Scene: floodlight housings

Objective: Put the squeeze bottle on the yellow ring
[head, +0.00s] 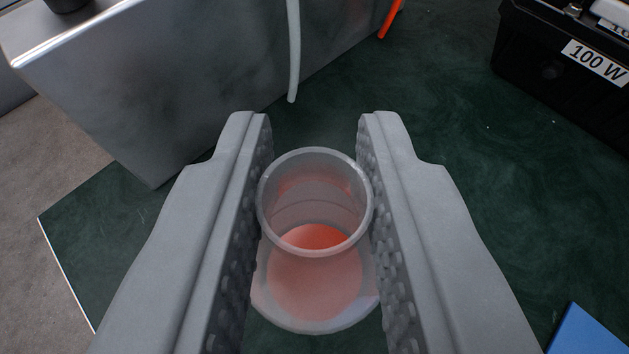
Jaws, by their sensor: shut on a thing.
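My gripper (315,190) is shut on a translucent, round, open-topped cup (313,250) with orange-red content low inside it. The cup is between the two textured pads, and both seem to touch its sides. I look down into its round rim, and it appears roughly upright. I see no nozzle or cap on it, and no other squeeze bottle is in view. The yellow ring is not in view. Whether the cup's base touches the green surface cannot be told.
A grey metal housing (190,90) stands at the upper left, with a pale cable (293,50) hanging beside it and an orange piece (390,18) behind. A black case labelled 100 W (560,75) is upper right. A blue item (590,332) is lower right. The green mat (500,200) is clear at right.

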